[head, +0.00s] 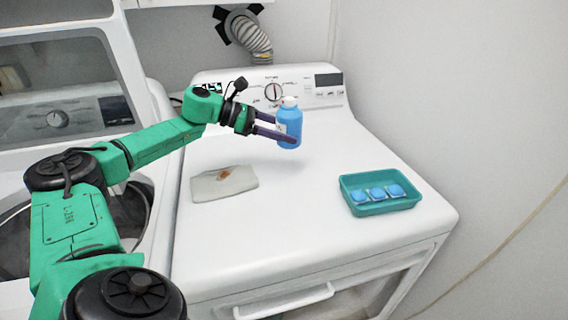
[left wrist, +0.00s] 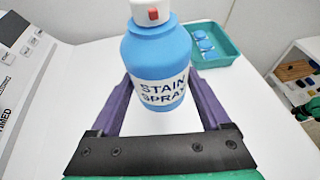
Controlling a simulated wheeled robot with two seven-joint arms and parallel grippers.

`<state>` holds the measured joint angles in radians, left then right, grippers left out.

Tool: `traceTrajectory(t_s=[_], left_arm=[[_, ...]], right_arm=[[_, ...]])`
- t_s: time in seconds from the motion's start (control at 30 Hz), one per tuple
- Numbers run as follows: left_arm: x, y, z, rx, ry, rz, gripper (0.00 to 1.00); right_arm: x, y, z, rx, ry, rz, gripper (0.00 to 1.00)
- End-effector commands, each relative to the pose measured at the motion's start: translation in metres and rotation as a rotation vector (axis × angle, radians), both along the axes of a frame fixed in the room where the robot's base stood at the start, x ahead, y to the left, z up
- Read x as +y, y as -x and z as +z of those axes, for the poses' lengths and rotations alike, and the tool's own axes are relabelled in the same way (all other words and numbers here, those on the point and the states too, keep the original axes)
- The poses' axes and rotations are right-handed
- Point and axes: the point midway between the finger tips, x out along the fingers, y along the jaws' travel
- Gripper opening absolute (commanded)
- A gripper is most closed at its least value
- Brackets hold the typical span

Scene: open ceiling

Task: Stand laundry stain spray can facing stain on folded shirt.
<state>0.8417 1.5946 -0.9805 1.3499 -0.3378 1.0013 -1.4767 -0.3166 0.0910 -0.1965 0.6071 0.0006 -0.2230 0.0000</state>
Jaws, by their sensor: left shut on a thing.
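The blue stain spray can (head: 289,128) has a white cap and is held above the white machine top at the back. My left gripper (head: 284,134) is shut on it, with one purple finger on each side. In the left wrist view the can (left wrist: 157,62) is upright, its "STAIN SPRAY" label and the red mark on its cap facing the wrist camera. The folded shirt (head: 209,188) lies flat on the machine top, left of and nearer than the can. A reddish-brown stain (head: 224,174) shows near its upper edge.
A teal tray (head: 378,208) with several blue-and-white pods sits at the right of the machine top (head: 290,225). The control panel (head: 270,88) and a hose rise behind. The top between shirt and tray is clear.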

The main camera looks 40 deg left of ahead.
Motion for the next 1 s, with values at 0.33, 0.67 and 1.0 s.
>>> traceTrajectory(t_s=[0.33, 0.67, 1.0], left_arm=[[0.0, -0.001, -0.069, 0.001, 0.002, 0.001, 0.0], [0.001, -0.001, -0.091, -0.003, 0.0, 0.001, 0.0], [0.003, 0.001, -0.092, 0.0, -0.002, 0.001, 1.0]], right_arm=[[0.011, -0.029, 0.008, -0.05, -0.017, -0.001, 0.5], [0.015, -0.02, 0.008, -0.034, -0.023, 0.0, 0.5], [0.011, -0.018, 0.006, -0.03, -0.016, 0.002, 0.5]])
